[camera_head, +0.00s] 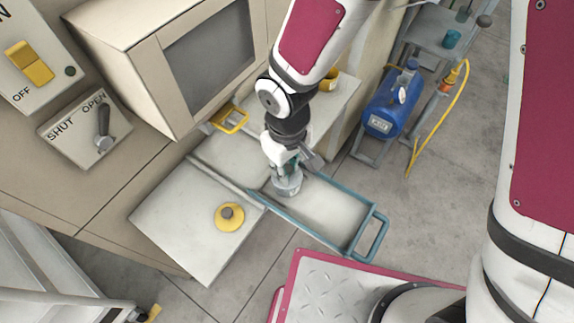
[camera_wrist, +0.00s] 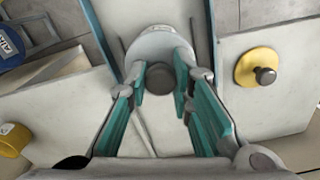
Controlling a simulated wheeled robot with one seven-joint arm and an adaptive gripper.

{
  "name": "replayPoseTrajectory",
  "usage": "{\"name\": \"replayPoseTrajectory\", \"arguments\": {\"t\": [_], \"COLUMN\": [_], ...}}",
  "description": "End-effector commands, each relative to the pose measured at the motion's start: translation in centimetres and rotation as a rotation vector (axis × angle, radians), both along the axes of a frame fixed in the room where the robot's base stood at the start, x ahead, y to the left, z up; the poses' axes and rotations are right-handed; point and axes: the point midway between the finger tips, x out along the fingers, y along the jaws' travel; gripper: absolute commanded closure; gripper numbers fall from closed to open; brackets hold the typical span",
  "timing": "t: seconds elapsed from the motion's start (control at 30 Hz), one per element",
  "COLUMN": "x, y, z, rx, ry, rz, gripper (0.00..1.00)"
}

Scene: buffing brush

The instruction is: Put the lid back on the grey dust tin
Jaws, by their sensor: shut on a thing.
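My gripper (camera_wrist: 160,76) is shut on the dark knob (camera_wrist: 159,79) of a round grey lid (camera_wrist: 158,42). In the head view my gripper (camera_head: 287,161) points down over the left part of a blue-edged tray. A grey cylindrical tin (camera_head: 288,188) shows directly below it, upright. The lid is at or just above the tin's top. I cannot tell whether it is seated, because the fingers hide the join.
A yellow lid (camera_head: 229,217) with a dark knob lies on the pale board (camera_head: 190,215) left of the tray (camera_head: 335,205). A yellow tin (camera_head: 328,80) stands behind my arm. A cream cabinet (camera_head: 190,60) rises at the back left. The tray's right part is clear.

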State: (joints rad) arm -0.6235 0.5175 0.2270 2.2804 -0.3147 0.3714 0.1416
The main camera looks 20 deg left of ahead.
Motion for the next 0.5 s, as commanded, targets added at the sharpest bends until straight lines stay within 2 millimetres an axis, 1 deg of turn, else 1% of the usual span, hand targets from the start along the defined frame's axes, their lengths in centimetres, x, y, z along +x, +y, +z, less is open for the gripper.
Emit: {"name": "replayPoseTrajectory", "arguments": {"t": [0.43,0.47,0.5], "x": [0.0,0.0,0.0], "y": [0.0,0.0,0.0], "z": [-0.05,-0.05,-0.05], "rx": [0.0,0.0,0.0], "ry": [0.0,0.0,0.0], "rz": [0.0,0.0,0.0], "gripper": [0.98,0.77,0.68]}}
